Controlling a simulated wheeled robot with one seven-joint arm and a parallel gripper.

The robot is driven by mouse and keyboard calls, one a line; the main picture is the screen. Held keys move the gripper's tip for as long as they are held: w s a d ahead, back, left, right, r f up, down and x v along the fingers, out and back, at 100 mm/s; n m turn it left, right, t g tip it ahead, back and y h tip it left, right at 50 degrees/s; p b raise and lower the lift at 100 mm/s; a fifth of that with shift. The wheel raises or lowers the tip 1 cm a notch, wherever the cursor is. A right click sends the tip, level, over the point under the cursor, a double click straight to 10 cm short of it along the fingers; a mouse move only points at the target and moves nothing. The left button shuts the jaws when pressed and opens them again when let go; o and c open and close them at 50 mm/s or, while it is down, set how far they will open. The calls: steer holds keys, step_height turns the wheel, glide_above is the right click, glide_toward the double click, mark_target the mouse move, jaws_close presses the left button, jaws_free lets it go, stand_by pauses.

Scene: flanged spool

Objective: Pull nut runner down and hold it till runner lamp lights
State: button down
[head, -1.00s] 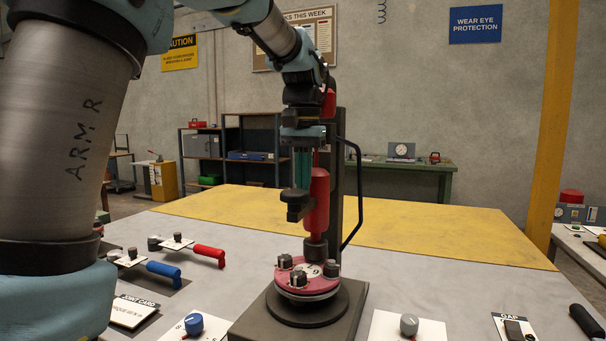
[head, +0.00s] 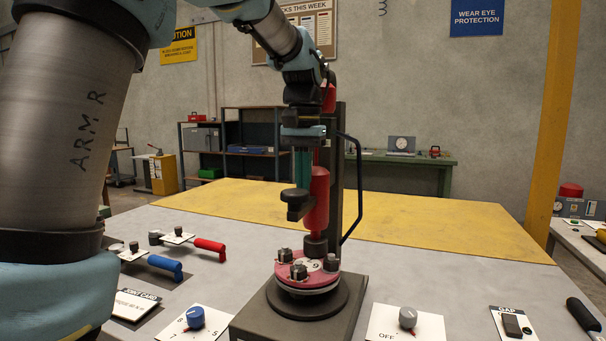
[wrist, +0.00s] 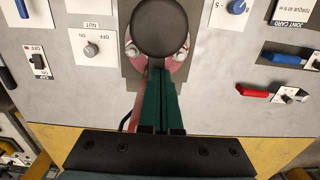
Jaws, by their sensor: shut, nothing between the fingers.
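The nut runner (head: 317,198) is a red upright cylinder on a dark column, with its dark nose over the pink-red flanged spool (head: 290,273) and its bolts. A black rounded handle (head: 297,203) sticks out from the runner. My gripper (head: 302,187) points straight down with its green fingers shut and empty, its tips at the top of the handle. In the wrist view my gripper's green fingers (wrist: 160,90) end by a dark round knob (wrist: 160,28), which hides part of the spool. Whether the nose touches a nut cannot be told. I cannot make out a lit runner lamp.
A dark bent rod (head: 358,190) runs beside the column. A blue dial (head: 195,318), a grey knob (head: 407,318) marked OFF and a dark switch (head: 512,325) lie in front. The yellow mat (head: 430,225) behind is clear.

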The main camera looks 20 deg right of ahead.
step_height(320, 180, up, 14)
steer(key=p, duration=0.1)
steer(key=shift+f, duration=0.1)
stand_by(0.5)
steer(key=w+a+f+n, duration=0.2)
steer(key=a+f, duration=0.6)
steer(key=f, duration=0.1)
steer(key=w+a+f+n, duration=0.2)
steer(key=w+a+f, duration=0.1)
steer(key=a+f, duration=0.5)
steer(key=s+a+f+n+t, duration=0.1)
steer(key=s+a+f+n, duration=0.2)
steer(key=s+a+f, duration=0.7)
steer(key=a+f, duration=0.4)
steer(key=shift+s+a+f+t, duration=0.15)
steer(key=shift+a+f+t, duration=0.15)
steer(key=shift+t, duration=0.1)
